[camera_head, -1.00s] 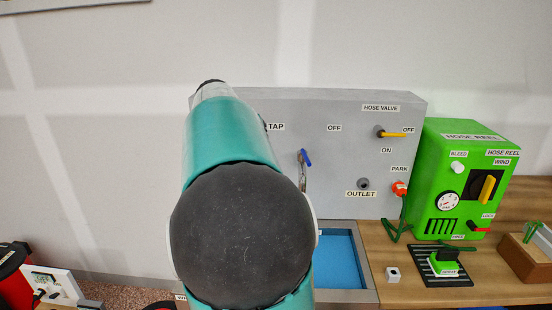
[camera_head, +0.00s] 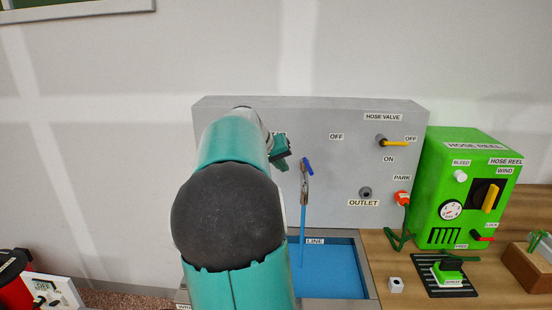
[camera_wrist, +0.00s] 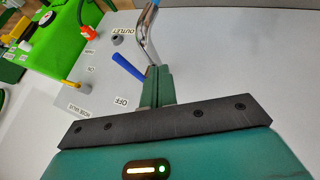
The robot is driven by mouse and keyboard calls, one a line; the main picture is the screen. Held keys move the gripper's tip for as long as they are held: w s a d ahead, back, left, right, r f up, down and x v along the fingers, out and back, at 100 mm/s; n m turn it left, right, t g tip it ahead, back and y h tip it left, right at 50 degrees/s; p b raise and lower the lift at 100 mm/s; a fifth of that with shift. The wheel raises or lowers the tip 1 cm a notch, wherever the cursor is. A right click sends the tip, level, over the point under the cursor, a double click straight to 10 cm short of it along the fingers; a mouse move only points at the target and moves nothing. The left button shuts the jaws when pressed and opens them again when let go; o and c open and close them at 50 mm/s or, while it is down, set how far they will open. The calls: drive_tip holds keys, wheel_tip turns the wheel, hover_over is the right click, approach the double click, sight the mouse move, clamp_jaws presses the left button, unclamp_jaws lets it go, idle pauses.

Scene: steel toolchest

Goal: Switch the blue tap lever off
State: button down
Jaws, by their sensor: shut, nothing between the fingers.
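The blue tap lever (camera_head: 308,167) sits on top of the metal tap spout (camera_head: 304,187) on the grey panel, tilted. A blue stream of water (camera_head: 303,235) runs from the spout into the basin. My gripper (camera_head: 284,163) is just left of the lever in the head view, in front of the panel. In the wrist view my shut, empty gripper (camera_wrist: 156,70) is close beside the inner end of the blue lever (camera_wrist: 128,67), near the spout (camera_wrist: 147,35). I cannot tell whether they touch. The OFF label (camera_wrist: 120,102) shows nearby; the TAP label is mostly hidden by my arm.
A yellow hose valve lever (camera_head: 396,143) and an outlet (camera_head: 365,193) are on the panel to the right. The green hose reel box (camera_head: 440,190) stands further right on the wooden bench. The blue-floored basin (camera_head: 335,270) lies below the tap.

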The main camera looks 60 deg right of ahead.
drive_tip(key=shift+s+d+f, duration=0.3)
drive_tip(key=shift+s+d, duration=0.35)
drive_tip(key=shift+d, duration=0.05)
drive_tip(key=shift+s+d+f, duration=0.25)
drive_tip(key=shift+s+d, duration=0.35)
drive_tip(key=shift+d, duration=0.15)
drive_tip(key=shift+s+d+f, duration=0.3)
drive_tip(key=shift+s+d, duration=0.35)
drive_tip(key=shift+d, duration=0.05)
drive_tip(key=shift+w, duration=0.1)
